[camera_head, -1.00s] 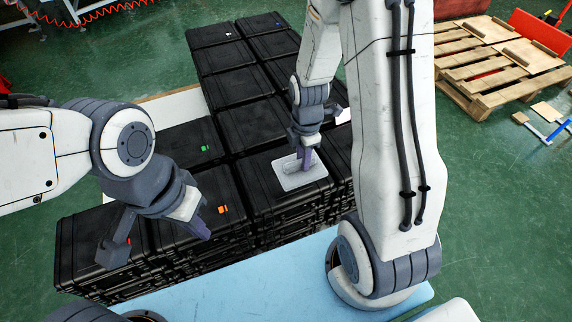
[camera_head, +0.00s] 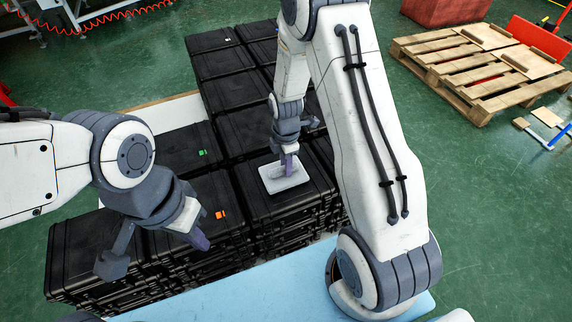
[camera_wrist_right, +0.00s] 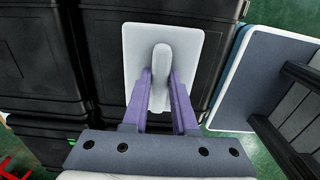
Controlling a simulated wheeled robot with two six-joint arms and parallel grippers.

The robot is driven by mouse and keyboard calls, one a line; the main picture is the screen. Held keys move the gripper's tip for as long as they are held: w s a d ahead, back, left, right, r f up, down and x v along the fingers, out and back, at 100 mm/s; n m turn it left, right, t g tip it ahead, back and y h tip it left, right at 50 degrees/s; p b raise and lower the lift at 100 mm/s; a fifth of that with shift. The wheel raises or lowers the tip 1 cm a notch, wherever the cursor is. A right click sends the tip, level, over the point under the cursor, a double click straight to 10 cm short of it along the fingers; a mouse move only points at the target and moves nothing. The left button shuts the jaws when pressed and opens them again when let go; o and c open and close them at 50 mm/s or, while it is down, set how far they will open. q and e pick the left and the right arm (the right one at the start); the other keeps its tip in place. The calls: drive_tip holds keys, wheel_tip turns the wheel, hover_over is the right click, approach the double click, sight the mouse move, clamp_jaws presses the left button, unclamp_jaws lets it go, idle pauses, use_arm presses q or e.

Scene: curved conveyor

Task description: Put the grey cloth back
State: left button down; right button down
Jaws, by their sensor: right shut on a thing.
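The grey cloth (camera_head: 274,184) is a pale, rounded rectangle over the top of a black case in the near row. In the right wrist view the cloth (camera_wrist_right: 190,50) is flat, with a thick raised ridge in its middle. My right gripper (camera_head: 289,170) comes down on it from above, and its purple fingers (camera_wrist_right: 160,90) are shut on the ridge. I cannot tell whether the cloth's underside touches the case. My left gripper (camera_head: 197,238) hangs empty over the near-left cases, with one purple finger showing; its opening cannot be made out.
Black cases (camera_head: 220,65) stand stacked in rows, some with green or orange tags. A light blue surface (camera_head: 235,297) lies in front of them. A wooden pallet (camera_head: 470,65) stands on the green floor at the far right.

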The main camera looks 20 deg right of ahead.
drive_tip(key=shift+f, duration=0.15)
drive_tip(key=c, duration=0.7)
unclamp_jaws()
wheel_tip(320, 180, up, 12)
drive_tip(key=p, duration=0.3)
drive_tip(key=s+a+r+m, duration=0.4)
drive_tip(key=s+a+r, duration=0.4)
drive_tip(key=a, duration=0.2)
drive_tip(key=s+a+r+m, duration=0.2)
drive_tip(key=s+m, duration=0.1)
drive_tip(key=s, duration=0.5)
drive_tip(key=s+a+r+m+y, duration=0.1)
drive_tip(key=s+a+r+m, duration=0.1)
drive_tip(key=s, duration=0.5)
drive_tip(key=shift+s+a+r+m, duration=0.35)
drive_tip(key=shift+s+r+m, duration=0.1)
drive_tip(key=shift+m, duration=0.65)
